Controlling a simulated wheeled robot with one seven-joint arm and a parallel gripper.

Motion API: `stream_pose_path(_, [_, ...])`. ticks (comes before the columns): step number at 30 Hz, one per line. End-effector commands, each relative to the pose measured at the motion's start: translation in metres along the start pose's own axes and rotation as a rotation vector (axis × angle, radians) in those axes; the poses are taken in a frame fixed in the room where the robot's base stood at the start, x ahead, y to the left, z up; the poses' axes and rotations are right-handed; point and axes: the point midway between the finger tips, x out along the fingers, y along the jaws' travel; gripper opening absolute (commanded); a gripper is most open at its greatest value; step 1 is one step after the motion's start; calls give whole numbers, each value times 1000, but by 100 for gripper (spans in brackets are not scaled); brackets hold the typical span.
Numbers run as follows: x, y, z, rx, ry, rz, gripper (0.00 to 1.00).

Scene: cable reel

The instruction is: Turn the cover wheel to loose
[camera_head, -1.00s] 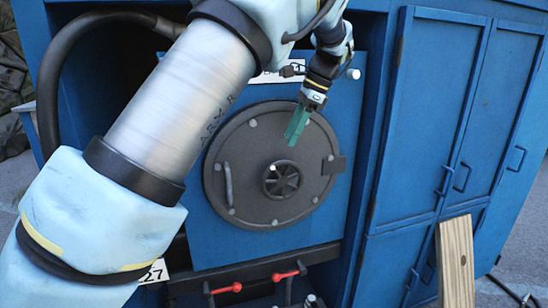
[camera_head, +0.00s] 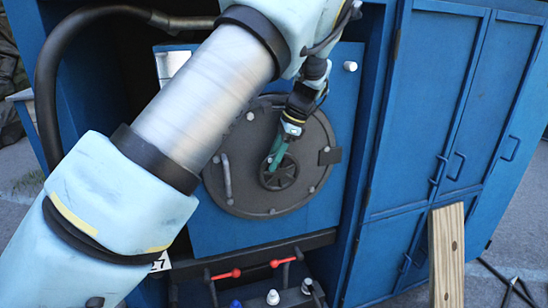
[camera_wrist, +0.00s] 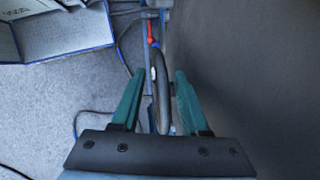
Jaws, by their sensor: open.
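The cover wheel (camera_head: 281,176) is a small dark spoked handwheel low on a round dark grey cover (camera_head: 235,135) set in a blue panel. My gripper (camera_head: 273,162) has green fingers and reaches the wheel's upper left rim from above. In the wrist view the wheel (camera_wrist: 160,92) shows edge-on between the two open fingers (camera_wrist: 155,85), with gaps beside its rim. The fingers do not close on it. My arm hides the cover's upper left part.
Red-handled levers (camera_head: 285,262) stick out below the cover. A curved grab handle (camera_head: 227,175) is at its left. Blue cabinet doors (camera_head: 470,120) stand at the right, with a wooden plank (camera_head: 447,255) in front.

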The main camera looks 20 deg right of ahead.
Motion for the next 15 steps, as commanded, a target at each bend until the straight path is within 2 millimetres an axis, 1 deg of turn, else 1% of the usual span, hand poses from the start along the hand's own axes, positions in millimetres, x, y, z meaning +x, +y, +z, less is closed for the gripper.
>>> stream_pose_path(1, [0, 0, 0, 0, 0, 0, 45])
stream_pose_path(2, [0, 0, 0, 0, 0, 0, 41])
stream_pose_path(13, [0, 0, 0, 1, -1, 1, 0])
stream_pose_path(15, [0, 1, 0, 1, -1, 2, 0])
